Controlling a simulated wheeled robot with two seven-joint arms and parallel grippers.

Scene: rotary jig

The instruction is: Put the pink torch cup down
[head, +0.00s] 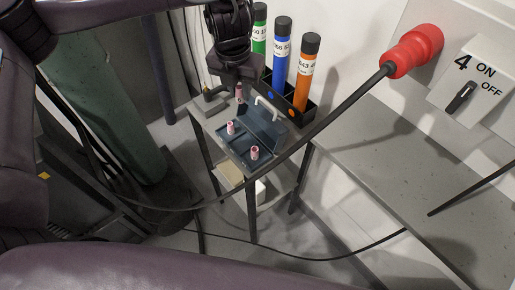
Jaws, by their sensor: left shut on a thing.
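My left gripper (238,83) points down over the small table, shut on a small pink torch cup (239,94). The cup hangs upright at the fingertips, above the back left part of an open blue-grey case (262,122). Two more pink cups stand in the case's compartments, one at the left (231,128) and one at the front right (254,153). I cannot tell whether the held cup touches anything below it. My right gripper is not in view.
Green, blue (281,55) and orange (306,75) tubes stand in a black rack (297,112) behind the case. A black cable with a red plug (413,50) crosses in front. A grey bench (390,165) at the right has clear room.

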